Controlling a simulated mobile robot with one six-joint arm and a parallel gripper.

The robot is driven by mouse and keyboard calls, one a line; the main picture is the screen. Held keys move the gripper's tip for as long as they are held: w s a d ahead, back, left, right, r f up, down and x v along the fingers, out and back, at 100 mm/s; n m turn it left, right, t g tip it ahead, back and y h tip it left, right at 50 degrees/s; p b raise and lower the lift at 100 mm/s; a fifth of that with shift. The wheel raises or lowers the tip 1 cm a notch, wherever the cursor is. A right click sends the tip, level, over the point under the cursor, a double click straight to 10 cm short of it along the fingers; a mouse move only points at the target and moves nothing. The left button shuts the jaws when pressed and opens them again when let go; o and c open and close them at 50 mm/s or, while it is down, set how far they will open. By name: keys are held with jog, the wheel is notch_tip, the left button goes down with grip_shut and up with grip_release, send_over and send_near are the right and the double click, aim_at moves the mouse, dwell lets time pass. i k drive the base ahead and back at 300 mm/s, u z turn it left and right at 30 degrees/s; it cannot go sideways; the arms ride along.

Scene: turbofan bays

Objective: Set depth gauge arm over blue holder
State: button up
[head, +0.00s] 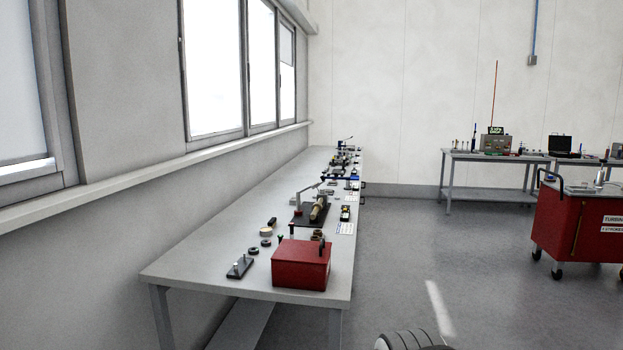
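A long grey workbench (205,255) runs along the window wall and carries many small tools. A grey stand with a slanting arm (307,188) is near its middle, beside a dark plate with a brownish cylindrical part (319,208). A blue bar-like item (340,178) lies farther back. A small device with a raised arm (345,139) is at the far end. I cannot tell which of these is the depth gauge or the blue holder; they are too small. My gripper is not in view.
A red box (301,264) stands at the bench's near end, beside a dark block with pins (240,267). A red wheeled cart (570,228) is at the right. A second bench (480,155) with equipment stands by the back wall. The floor (430,230) between is clear.

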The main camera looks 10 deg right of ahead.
aim_at(335, 177)
jog(key=z, duration=0.5)
jog(key=i, duration=1.65)
jog(key=z, duration=0.8)
jog(key=i, duration=3.35)
jog(key=u, duration=0.9)
jog(key=i, duration=1.4)
jog(key=u, duration=0.5)
jog(key=k, duration=0.85)
jog(key=u, duration=0.15)
jog(key=i, duration=0.45)
